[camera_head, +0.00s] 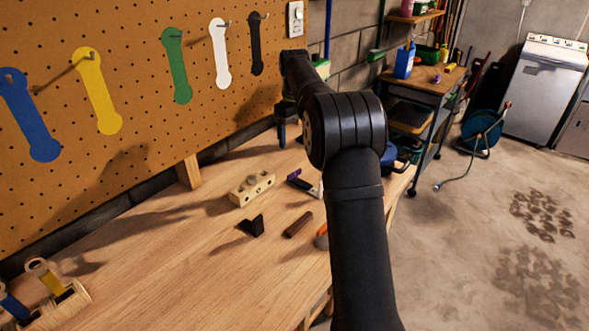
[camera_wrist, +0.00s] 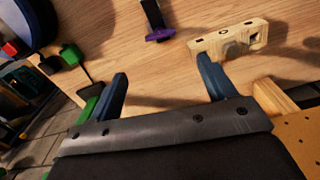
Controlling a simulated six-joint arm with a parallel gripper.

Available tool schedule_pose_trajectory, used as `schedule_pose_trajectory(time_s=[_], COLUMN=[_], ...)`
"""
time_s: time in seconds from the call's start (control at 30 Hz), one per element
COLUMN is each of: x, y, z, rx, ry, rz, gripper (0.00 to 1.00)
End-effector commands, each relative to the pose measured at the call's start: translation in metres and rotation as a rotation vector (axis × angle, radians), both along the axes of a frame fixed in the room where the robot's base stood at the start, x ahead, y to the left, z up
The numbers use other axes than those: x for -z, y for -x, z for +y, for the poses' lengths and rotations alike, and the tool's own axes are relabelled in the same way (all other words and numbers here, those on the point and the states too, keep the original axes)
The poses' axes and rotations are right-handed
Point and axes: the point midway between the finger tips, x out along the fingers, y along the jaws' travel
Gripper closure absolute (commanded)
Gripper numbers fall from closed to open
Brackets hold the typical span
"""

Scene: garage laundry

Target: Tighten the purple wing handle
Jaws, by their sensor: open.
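The purple wing handle (camera_head: 293,175) is a small purple piece at the end of a dark part on the workbench, just right of a pale wooden block (camera_head: 252,190). In the wrist view the purple handle (camera_wrist: 160,34) lies crosswise at the end of a black strip, beyond my fingers. The wooden block (camera_wrist: 228,41) with holes is to its right. My gripper (camera_wrist: 165,78) is open, its two blue fingers apart with nothing between them. In the head view my arm hides most of the gripper; a blue finger shows near the pegboard.
A black bracket (camera_head: 251,226) and a brown bar (camera_head: 298,225) lie on the bench. A pegboard (camera_head: 130,150) with several hanging coloured tools rises behind. Red and green parts (camera_wrist: 72,55) are at the left of the wrist view.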

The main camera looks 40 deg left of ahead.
Motion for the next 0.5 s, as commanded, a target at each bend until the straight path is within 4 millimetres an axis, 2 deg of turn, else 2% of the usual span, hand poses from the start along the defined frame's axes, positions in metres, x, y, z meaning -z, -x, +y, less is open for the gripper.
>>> schedule_pose_trajectory(time_s=[0.03,0.3,0.5], x=[0.013,0.072,0.107], y=[0.001,0.001,0.0], z=[-0.001,-0.001,0.0], rx=[0.0,0.0,0.0], ry=[0.003,0.003,0.0], rz=[0.003,0.003,0.001], gripper=[0.24,0.24,0.24])
